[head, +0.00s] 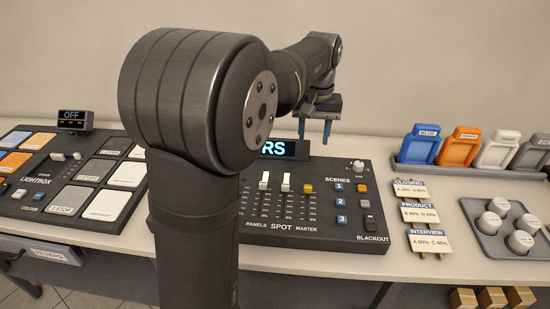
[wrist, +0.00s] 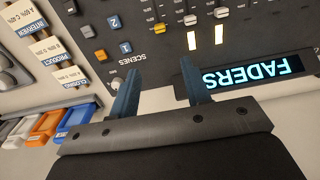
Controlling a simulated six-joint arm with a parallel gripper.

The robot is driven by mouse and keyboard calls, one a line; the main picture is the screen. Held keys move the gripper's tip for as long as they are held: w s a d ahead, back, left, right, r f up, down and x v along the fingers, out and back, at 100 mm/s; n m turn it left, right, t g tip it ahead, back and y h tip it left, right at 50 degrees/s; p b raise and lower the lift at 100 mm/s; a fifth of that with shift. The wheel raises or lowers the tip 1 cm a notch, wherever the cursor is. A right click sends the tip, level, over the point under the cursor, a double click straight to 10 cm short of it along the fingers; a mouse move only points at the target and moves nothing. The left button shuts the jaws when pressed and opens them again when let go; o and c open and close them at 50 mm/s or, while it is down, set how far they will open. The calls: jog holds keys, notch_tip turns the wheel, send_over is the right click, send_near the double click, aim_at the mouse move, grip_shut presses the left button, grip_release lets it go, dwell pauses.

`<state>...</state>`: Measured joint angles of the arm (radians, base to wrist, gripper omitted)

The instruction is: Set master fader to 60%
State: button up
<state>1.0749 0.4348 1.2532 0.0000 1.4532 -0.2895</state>
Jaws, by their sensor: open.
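The dark fader console (head: 330,225) stands on the counter, partly hidden by my arm. The yellow-capped fader (head: 307,188) is above the MASTER label, right of two white-capped faders (head: 275,183). All the caps in view sit near the upper end of their scales. In the wrist view, which is upside down, the yellow cap (wrist: 158,28) lies beyond the gap between the fingers. My gripper (head: 314,138) has its two blue fingers apart and empty, over the console's rear edge. The fingers also show in the wrist view (wrist: 158,68), clear of the caps.
A lit display (head: 283,149) reading FADERS stands at the console's back, close to my gripper. SCENES buttons (head: 339,203) are right of the yellow fader. Cue cards (head: 420,215), coloured frames (head: 460,147) and a knob tray (head: 495,245) stand right. A LIGHTBOX panel (head: 65,190) is left.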

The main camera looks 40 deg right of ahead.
aim_at(308, 187)
notch_tip(308, 187, down, 17)
jog(key=shift+f, duration=0.15)
dwell(0.4)
grip_shut()
jog(key=shift+s+a, duration=0.1)
